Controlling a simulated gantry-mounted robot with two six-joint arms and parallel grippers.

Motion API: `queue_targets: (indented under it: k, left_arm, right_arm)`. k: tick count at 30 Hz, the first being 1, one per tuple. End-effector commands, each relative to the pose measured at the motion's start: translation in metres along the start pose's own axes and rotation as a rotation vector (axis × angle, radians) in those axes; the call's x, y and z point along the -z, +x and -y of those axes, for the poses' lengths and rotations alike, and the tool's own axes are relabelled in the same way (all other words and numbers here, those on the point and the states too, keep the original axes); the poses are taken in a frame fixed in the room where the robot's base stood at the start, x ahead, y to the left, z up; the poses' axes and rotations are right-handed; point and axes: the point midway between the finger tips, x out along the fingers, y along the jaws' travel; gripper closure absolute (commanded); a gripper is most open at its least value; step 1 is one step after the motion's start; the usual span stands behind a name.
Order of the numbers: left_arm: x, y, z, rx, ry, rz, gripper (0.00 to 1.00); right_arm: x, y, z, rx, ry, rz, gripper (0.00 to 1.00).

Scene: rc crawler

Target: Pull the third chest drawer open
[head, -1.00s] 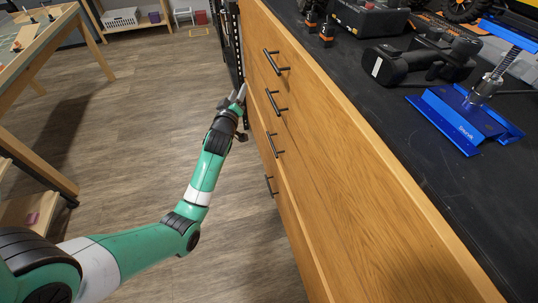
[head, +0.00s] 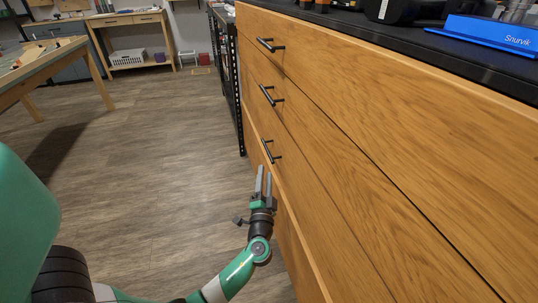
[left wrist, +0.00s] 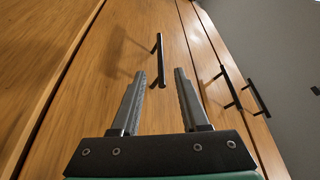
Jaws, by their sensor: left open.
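The wooden chest (head: 400,150) fills the right of the head view. Its third drawer's dark bar handle (head: 269,151) is below the top handle (head: 270,45) and the second handle (head: 270,95). My left gripper (head: 263,172) is open and empty, its fingertips just below the third handle in the picture. In the left wrist view, a bar handle (left wrist: 160,58) lies ahead, lined up with the gap between the fingertips (left wrist: 160,78); I cannot tell whether they touch. Two other handles show at the right there. The fourth drawer's handle is not visible. My right gripper is out of view.
A black shelf rack (head: 229,80) stands beyond the chest. A blue Snurvik-marked item (head: 490,33) sits on the dark chest top. A wooden table (head: 40,65) stands at the far left. The wood floor (head: 150,170) left of the chest is clear.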

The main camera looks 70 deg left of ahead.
Motion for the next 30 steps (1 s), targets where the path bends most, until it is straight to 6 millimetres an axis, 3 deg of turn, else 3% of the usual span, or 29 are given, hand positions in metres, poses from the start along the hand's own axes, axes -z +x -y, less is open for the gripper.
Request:
queue_targets:
  k: [9, 15, 26, 30]
  left_arm:
    - [-0.001, 0.066, 0.0, 0.003, -0.004, 0.002, 0.55]
    - [-0.001, 0.1, 0.0, 0.002, -0.003, 0.0, 0.55]
    - [0.0, 0.109, 0.001, 0.0, -0.004, 0.0, 0.55]
    - [0.0, 0.109, 0.0, 0.0, -0.004, 0.0, 0.79]
  right_arm:
    - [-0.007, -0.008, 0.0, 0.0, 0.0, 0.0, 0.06]
    - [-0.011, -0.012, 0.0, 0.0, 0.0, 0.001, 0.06]
    - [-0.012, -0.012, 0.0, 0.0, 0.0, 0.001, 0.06]
    - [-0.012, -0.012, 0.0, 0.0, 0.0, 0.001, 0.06]
